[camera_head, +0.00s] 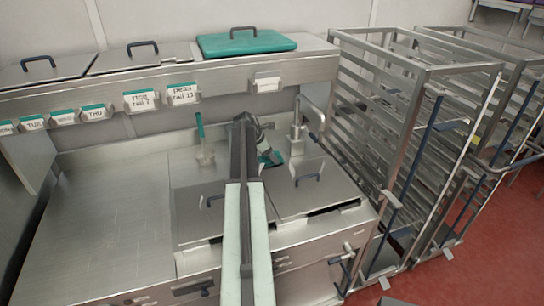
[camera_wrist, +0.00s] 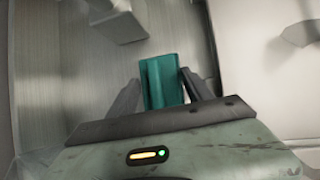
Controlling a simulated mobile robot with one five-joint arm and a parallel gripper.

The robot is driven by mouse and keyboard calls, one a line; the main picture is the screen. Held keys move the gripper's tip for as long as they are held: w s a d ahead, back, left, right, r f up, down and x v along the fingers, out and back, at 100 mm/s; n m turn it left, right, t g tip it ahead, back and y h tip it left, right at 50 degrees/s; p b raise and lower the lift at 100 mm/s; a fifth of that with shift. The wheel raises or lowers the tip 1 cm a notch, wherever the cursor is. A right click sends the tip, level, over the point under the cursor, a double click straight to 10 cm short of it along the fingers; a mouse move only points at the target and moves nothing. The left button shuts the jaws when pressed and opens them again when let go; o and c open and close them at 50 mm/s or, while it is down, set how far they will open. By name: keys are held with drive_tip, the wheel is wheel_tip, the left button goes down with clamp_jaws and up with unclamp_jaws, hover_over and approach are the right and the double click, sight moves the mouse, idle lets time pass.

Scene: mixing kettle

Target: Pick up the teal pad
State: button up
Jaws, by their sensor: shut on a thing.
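The teal pad (camera_wrist: 160,78) stands between the two dark fingers of my gripper (camera_wrist: 160,88) in the wrist view. My gripper is shut on it, with the pad's upper part sticking out past the fingertips. In the head view my arm reaches over the steel counter, and my gripper (camera_head: 266,155) is beyond the arm, near the back of the worktop. A small bit of the teal pad (camera_head: 272,157) shows there; the rest is hidden by my arm and gripper. I cannot tell whether it touches the surface.
A teal lid (camera_head: 246,43) with a dark handle lies on the back shelf beside steel lids. A teal-handled tool (camera_head: 201,140) stands left of my gripper. Steel hatches with dark handles (camera_head: 307,180) are close by. A tall rack (camera_head: 415,130) stands right. The left counter (camera_head: 105,215) is clear.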

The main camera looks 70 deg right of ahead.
wheel_tip(320, 180, up, 7)
drive_tip(key=p, duration=0.6)
drive_tip(key=s+a, duration=0.1)
drive_tip(key=a, duration=0.4)
drive_tip(key=s+a, duration=0.2)
drive_tip(key=a, duration=0.4)
drive_tip(key=s+a+f, duration=0.1)
drive_tip(key=s+a, duration=0.1)
drive_tip(key=a, duration=0.4)
drive_tip(key=shift+s+a+b, duration=0.15)
drive_tip(key=shift+s+b, duration=0.1)
drive_tip(key=shift+b, duration=0.1)
drive_tip(key=o, duration=0.6)
drive_tip(key=c, duration=0.4)
